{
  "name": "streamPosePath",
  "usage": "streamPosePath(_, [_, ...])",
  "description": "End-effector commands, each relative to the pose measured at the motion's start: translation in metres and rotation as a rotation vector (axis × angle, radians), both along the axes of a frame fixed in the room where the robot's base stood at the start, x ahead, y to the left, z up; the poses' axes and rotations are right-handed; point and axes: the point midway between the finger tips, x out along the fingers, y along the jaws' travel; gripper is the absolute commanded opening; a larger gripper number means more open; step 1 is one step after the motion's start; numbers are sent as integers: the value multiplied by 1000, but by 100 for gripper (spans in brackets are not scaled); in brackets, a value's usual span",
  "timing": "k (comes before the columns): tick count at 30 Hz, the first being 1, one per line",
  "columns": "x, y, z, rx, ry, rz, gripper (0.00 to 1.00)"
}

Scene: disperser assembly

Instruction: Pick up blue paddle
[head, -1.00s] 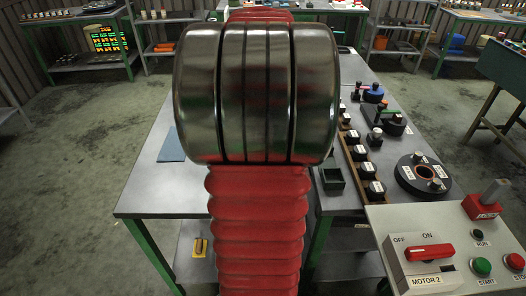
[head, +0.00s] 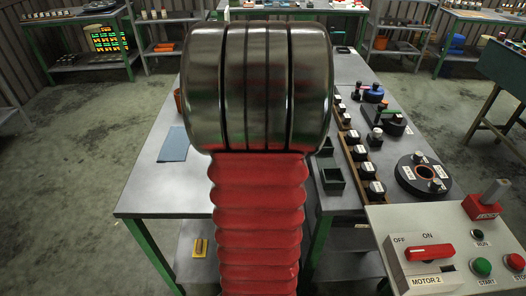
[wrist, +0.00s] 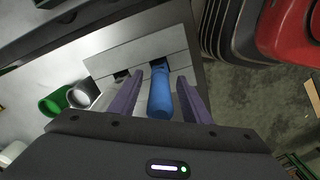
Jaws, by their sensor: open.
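The blue paddle (wrist: 160,95) shows in the wrist view as a rounded blue handle, standing at a pale grey slotted block (wrist: 140,57). My gripper (wrist: 160,77) has two purple fingers, spread apart, one on each side of the blue handle. A gap shows on both sides, so the fingers do not appear to press on it. In the head view my arm hides the gripper and the paddle.
In the head view, a black flanged ring (head: 423,176) and a motor switch box (head: 425,268) are at right; a blue-grey mat (head: 173,144) lies at left.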

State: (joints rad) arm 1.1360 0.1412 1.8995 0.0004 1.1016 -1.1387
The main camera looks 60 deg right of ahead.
Motion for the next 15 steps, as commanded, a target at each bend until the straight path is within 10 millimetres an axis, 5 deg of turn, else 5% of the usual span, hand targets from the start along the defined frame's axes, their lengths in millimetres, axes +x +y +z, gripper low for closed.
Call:
streamPosePath(8, [0, 0, 0, 0, 0, 0, 43])
streamPosePath(15, [0, 0, 0, 0, 0, -1, 26])
